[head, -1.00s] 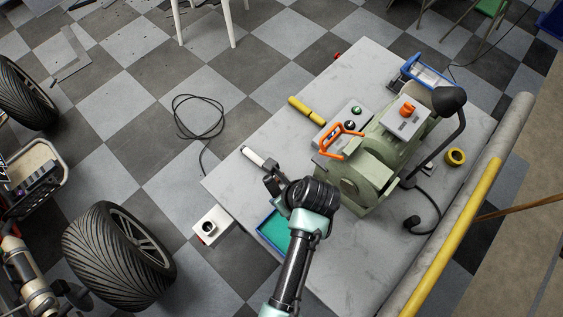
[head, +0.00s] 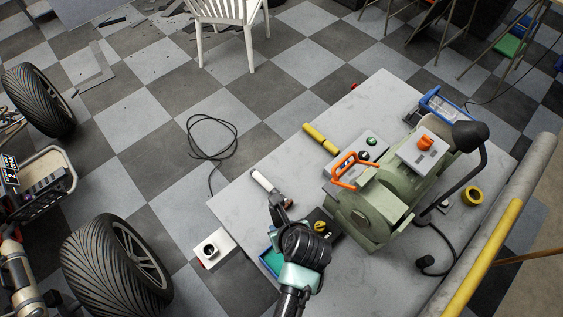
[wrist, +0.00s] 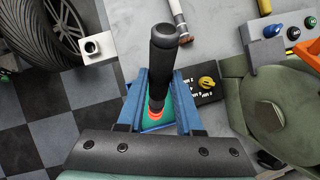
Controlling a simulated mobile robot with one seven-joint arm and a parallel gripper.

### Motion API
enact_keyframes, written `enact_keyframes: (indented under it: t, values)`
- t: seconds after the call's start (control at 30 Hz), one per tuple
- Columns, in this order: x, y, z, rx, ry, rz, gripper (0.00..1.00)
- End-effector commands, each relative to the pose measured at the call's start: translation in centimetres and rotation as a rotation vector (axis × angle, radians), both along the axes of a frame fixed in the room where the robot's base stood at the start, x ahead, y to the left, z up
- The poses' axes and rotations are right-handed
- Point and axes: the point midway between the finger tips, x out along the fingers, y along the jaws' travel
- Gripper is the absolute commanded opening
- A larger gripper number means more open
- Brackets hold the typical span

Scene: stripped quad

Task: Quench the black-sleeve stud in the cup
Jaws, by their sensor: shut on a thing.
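The black-sleeve stud (wrist: 164,60) is a dark rod with a glowing orange lower end (wrist: 155,113). My gripper (wrist: 158,100) is shut on it, its blue fingers on either side. In the head view my gripper (head: 277,205) is above the bench's near left part, and the stud is hard to make out from the arm. A white block with a round dark opening (head: 209,249), possibly the cup, is at the bench's left edge. It also shows in the wrist view (wrist: 92,46), up and left of the stud, apart from it.
A teal, blue-rimmed tray (head: 270,263) lies below the gripper. A white-sleeved rod (head: 264,182) and a yellow rod (head: 320,138) lie on the bench (head: 245,215). A black block with a yellow knob (head: 320,227) is right of my gripper; the green machine (head: 372,215) stands beyond.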

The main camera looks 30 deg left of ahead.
Motion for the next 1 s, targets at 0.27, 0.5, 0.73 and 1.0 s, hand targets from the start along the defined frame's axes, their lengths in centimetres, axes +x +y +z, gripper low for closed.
enact_keyframes:
  t: [0.27,0.5,0.73,1.0]
  values:
    - [0.0,0.0,-2.6,0.0,-0.001,0.0,0.0]
    - [0.0,0.0,-4.9,0.001,0.0,-0.001,0.0]
    - [0.1,0.0,-7.1,0.001,-0.002,-0.001,0.0]
    - [0.1,0.0,-8.5,0.001,-0.002,0.0,0.0]
